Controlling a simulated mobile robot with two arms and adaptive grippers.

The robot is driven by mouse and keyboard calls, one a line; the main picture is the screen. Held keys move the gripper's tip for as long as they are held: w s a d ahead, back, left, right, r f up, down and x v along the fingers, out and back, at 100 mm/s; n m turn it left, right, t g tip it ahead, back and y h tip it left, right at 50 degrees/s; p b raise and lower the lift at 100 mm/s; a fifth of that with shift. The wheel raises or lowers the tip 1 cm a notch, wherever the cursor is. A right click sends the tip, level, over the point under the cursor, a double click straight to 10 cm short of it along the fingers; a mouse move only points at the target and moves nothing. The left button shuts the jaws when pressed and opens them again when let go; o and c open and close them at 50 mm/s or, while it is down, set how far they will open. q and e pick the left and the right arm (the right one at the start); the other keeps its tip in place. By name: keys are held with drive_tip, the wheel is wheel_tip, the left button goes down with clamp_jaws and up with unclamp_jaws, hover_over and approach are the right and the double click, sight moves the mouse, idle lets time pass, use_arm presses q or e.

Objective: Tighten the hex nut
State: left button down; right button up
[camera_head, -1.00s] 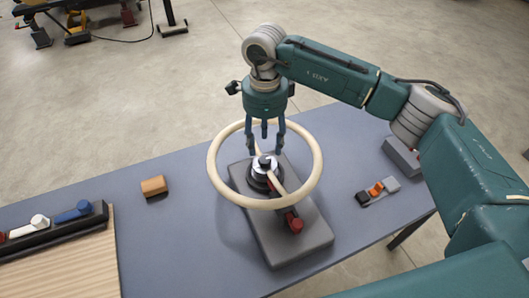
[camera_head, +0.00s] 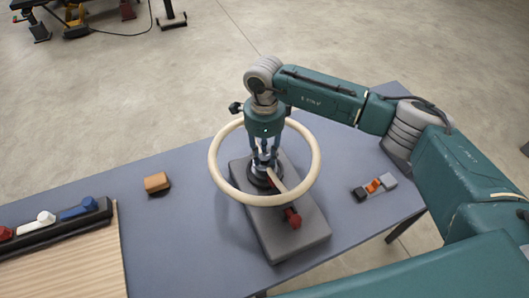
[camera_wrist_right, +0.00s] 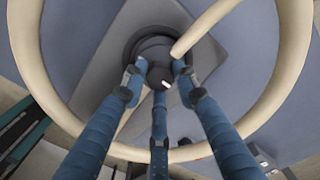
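A cream ring-shaped wheel (camera_head: 216,168) with one visible spoke stands over a grey base block (camera_head: 302,237) on the table. A dark round hub (camera_wrist_right: 135,47) sits at its centre. The small dark piece on the hub, apparently the hex nut (camera_wrist_right: 158,74), is mostly hidden by fingers in the head view. My right gripper (camera_head: 265,166) points straight down inside the ring. In the right wrist view its three blue fingers (camera_wrist_right: 157,80) are spread around the nut, close to it; contact is not clear. My left gripper is out of view.
An orange-brown block (camera_head: 157,183) lies left of the wheel. A dark rack (camera_head: 60,228) with coloured pieces is at far left. Small grey, orange and black parts (camera_head: 374,187) lie at right.

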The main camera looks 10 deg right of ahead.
sight(264, 156)
drive_tip(key=shift+w+f+m+b, duration=0.1)
drive_tip(key=shift+f+m+b, duration=0.15)
drive_tip(key=shift+m+b, duration=0.5)
drive_tip(key=shift+r+m+b, duration=0.2)
drive_tip(key=shift+m+b, duration=0.6)
drive_tip(key=shift+m, duration=0.05)
drive_tip(key=shift+r, duration=0.1)
drive_tip(key=o, duration=1.1)
drive_tip(key=shift+o, duration=0.2)
wheel_tip(264, 156, up, 12)
